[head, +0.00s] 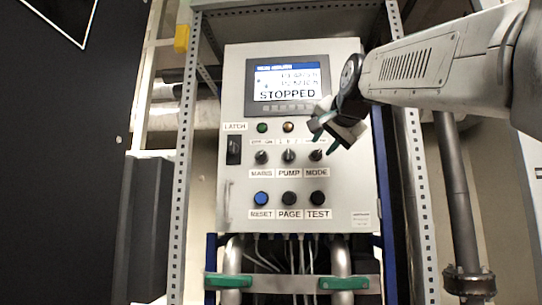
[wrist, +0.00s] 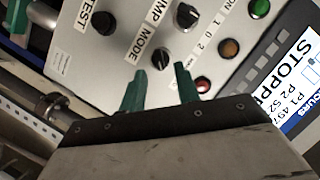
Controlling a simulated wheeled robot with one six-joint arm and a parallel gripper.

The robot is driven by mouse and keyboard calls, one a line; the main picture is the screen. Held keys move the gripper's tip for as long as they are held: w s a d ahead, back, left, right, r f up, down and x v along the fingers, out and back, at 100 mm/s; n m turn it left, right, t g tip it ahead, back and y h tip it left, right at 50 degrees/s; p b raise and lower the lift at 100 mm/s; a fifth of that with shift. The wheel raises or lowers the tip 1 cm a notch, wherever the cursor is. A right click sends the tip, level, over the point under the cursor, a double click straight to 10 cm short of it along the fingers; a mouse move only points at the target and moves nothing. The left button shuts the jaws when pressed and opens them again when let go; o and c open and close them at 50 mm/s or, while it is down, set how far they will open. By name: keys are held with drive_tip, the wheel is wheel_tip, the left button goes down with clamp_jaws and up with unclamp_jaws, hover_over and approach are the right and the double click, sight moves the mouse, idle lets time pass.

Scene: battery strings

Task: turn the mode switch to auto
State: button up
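The mode switch (head: 316,155) is a black rotary knob above the MODE label on the grey control panel (head: 235,190). In the wrist view the mode switch (wrist: 160,57) sits just beyond and between my green fingertips. My gripper (head: 325,142) is open, with its fingers apart at the panel's right side. In the wrist view my gripper (wrist: 160,74) shows a gap between its fingers and nothing held. I cannot tell whether the fingertips touch the knob. The mode position labels are hidden by my gripper.
The pump knob (head: 288,156) and mains knob (head: 261,157) stand left of the mode switch. The test button (head: 317,198) is below it. A red lamp (wrist: 203,84) is close by one finger. The display (head: 287,82) reads STOPPED. A perforated rack post (head: 409,150) stands at the right.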

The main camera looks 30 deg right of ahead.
drive_tip(key=shift+v, duration=1.7)
drive_tip(key=s+a+f+n+g+y, duration=0.1)
drive_tip(key=s+a+f+n+g, duration=0.2)
drive_tip(key=f, duration=1)
drive_tip(key=a+f+n+g+y, duration=0.1)
drive_tip(key=f+n+g+y, duration=0.2)
drive_tip(key=f, duration=1.1)
drive_tip(key=s+a+f+n+g, duration=0.2)
drive_tip(key=s+f, duration=0.3)
drive_tip(key=f, duration=0.3)
drive_tip(key=s+a+f+n+g, duration=0.2)
drive_tip(key=s+a+f, duration=0.3)
drive_tip(key=f, duration=0.3)
drive_tip(key=s+a+f+n+g, duration=0.3)
drive_tip(key=s+f, duration=0.3)
drive_tip(key=f, duration=0.3)
drive_tip(key=shift+s+a, duration=0.2)
drive_tip(key=shift+a, duration=0.25)
drive_tip(key=shift+f, duration=0.1)
